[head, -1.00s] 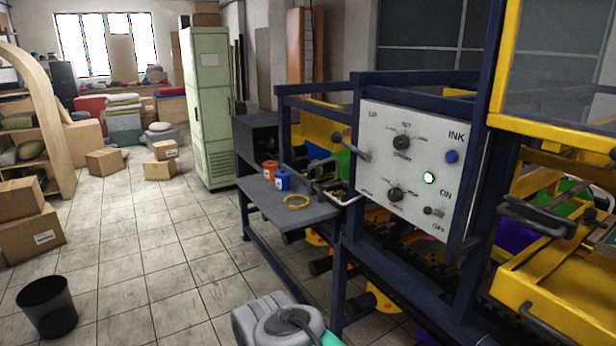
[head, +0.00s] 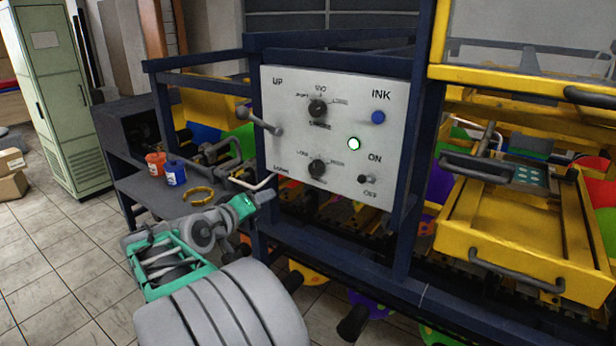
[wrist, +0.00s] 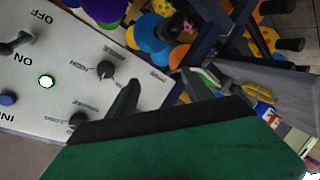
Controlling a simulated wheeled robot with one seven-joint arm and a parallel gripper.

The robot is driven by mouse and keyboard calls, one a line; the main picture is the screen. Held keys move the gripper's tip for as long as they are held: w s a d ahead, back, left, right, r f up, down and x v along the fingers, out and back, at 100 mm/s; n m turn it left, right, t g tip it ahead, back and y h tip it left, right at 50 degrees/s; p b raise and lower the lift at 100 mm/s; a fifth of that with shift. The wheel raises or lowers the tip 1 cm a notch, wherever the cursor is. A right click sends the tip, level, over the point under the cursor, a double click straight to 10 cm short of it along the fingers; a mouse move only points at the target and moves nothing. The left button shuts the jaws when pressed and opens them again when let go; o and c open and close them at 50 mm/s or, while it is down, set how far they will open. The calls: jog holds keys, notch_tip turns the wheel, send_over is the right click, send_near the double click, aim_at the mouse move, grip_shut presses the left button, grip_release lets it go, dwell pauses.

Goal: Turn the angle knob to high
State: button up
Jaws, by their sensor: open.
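The white control panel (head: 281,132) carries two dark round knobs, an upper knob (head: 317,108) and a lower knob (head: 317,168). My gripper (head: 266,195) is in front of the panel's lower left corner, apart from both knobs. In the wrist view the panel appears upside down at left, with the lower knob (wrist: 105,69) and the upper knob (wrist: 78,120) beside one dark finger. My gripper (wrist: 162,78) is open and empty.
A lever (head: 262,122) sticks out at the panel's left edge. A blue button (head: 378,117), a lit green light (head: 354,144) and an on/off switch (head: 366,179) are on its right. Red (head: 155,163) and blue (head: 175,172) ink containers stand on the side table.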

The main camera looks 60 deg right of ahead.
aim_at(313, 169)
jog(key=s+d+r+g+h, duration=0.1)
jog(key=s+d, duration=0.1)
jog(key=d, duration=0.2)
jog(key=s+d+r+g+h+p, duration=0.1)
jog(key=s+d+r, duration=0.1)
jog(key=d, duration=0.3)
jog(key=s+d+r+m+g+h, duration=0.1)
jog(key=s+d+r+g, duration=0.1)
jog(key=s+d, duration=0.1)
jog(key=shift+s+d+p, duration=0.35)
jog(key=shift+s+d, duration=0.05)
jog(key=shift+d, duration=0.25)
jog(key=shift+f, duration=0.1)
grip_shut()
